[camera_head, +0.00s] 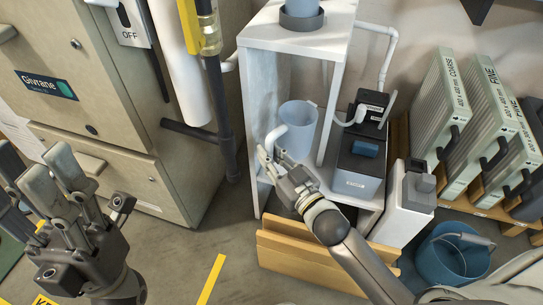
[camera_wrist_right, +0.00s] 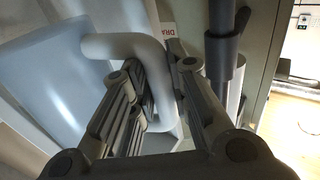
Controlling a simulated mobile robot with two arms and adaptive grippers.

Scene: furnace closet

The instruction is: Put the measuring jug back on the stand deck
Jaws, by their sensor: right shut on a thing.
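The measuring jug (camera_head: 299,124) is pale blue and translucent, with a whitish handle on its left side. It looks upright inside the white stand (camera_head: 254,110), under the top board and over the lower deck (camera_head: 358,219); I cannot tell whether its base touches the deck. My right gripper (camera_head: 270,160) is shut on the jug's handle. In the right wrist view the jug (camera_wrist_right: 40,85) fills the left, with its bent handle (camera_wrist_right: 125,45) between the fingers (camera_wrist_right: 160,85). My left gripper (camera_head: 62,185) is open and empty at the lower left, away from the stand.
Wooden boards (camera_head: 310,262) lie before the stand. A blue bucket (camera_head: 452,258) and filters (camera_head: 490,120) are right; the furnace (camera_head: 100,100) is left.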

